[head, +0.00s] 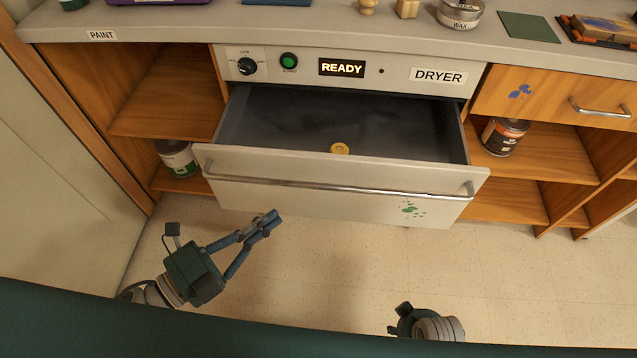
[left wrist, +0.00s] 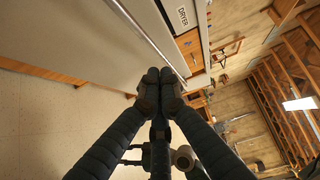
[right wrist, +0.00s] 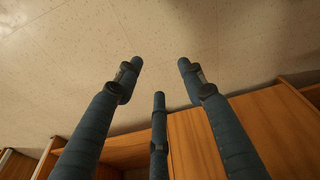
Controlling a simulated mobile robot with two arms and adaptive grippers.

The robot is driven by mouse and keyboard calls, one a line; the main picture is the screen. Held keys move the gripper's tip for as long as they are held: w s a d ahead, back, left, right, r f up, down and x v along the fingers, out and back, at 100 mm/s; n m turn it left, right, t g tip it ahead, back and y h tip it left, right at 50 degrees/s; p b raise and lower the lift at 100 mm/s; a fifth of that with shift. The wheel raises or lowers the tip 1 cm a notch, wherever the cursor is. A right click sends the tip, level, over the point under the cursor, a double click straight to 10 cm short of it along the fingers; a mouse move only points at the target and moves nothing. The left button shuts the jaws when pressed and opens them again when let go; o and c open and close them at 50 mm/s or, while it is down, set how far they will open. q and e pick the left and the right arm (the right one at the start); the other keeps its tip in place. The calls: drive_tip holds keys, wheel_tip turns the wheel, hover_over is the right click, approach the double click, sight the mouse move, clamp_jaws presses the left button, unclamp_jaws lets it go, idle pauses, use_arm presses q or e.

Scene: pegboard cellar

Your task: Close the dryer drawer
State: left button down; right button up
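The dryer drawer (head: 310,163) stands pulled out below the panel labelled DRYER (head: 437,76) in the head view. Its pale front has a long metal bar handle (head: 340,188) and green paint spots. The handle also shows in the left wrist view (left wrist: 147,35). My right gripper is low in front of the drawer's right side; its fingers (right wrist: 160,68) are apart and empty.
The dryer panel has a black knob (head: 246,66), a green button (head: 289,62) and a lit READY display (head: 341,68). Paint cans stand on the shelves left (head: 177,158) and right (head: 503,136). A wooden drawer (head: 550,95) is shut at right. The floor (head: 330,260) is clear.

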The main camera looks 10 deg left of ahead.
sight(317, 185)
use_arm(q)
drive_tip(key=shift+m+h, duration=0.5)
drive_tip(key=shift+m, duration=0.1)
drive_tip(key=x, duration=0.8)
drive_tip(key=r+p+x, duration=0.1)
drive_tip(key=x, duration=0.3)
drive_tip(key=shift+w, duration=0.9)
use_arm(e)
drive_tip(key=shift+s+f, duration=0.2)
drive_tip(key=shift+f, duration=0.6)
drive_tip(key=shift+s+f, duration=0.2)
drive_tip(key=shift+f, duration=0.55)
use_arm(q)
drive_tip(key=shift+w, duration=0.25)
drive_tip(key=w+b, duration=0.1)
drive_tip(key=w, duration=2.1)
drive_tip(key=shift+b, duration=0.3)
use_arm(e)
drive_tip(key=shift+w+a+r, duration=0.1)
drive_tip(key=shift+w+r, duration=0.25)
drive_tip(key=shift+r, duration=0.55)
drive_tip(key=shift+w+d+r, duration=0.1)
drive_tip(key=shift+w+r, duration=0.2)
drive_tip(key=shift+r, duration=0.6)
drive_tip(key=shift+w+a+r, duration=0.1)
drive_tip(key=shift+w+r, duration=0.25)
drive_tip(key=shift+r, duration=0.55)
